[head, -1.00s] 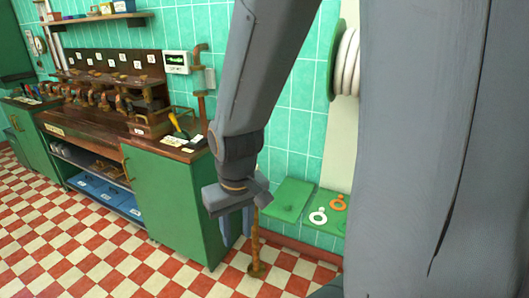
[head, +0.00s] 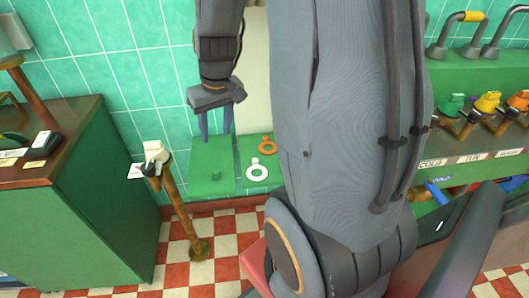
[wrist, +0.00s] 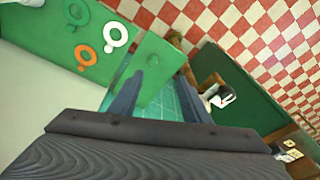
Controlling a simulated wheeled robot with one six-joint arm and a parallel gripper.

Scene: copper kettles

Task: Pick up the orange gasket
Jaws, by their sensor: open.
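The orange gasket (head: 268,151), a flat ring with a small tab, lies on a green ledge (head: 246,186) by the tiled wall. It also shows in the wrist view (wrist: 78,54), left of the fingers. A white gasket (head: 250,174) of like shape lies beside it, nearer the ledge's front. My gripper (head: 215,132) is open and empty, with fingers pointing down. It is left of the orange gasket in the head view, in front of or above the green panel (head: 208,160). In the wrist view the fingers (wrist: 163,70) frame that panel, apart from both gaskets.
A brown pipe (head: 177,210) with a pale top stands on the checkered floor before the ledge. A green cabinet (head: 110,200) with a wooden top is at left. A green shelf unit with coloured valves (head: 487,102) is at right. My arm hides the middle.

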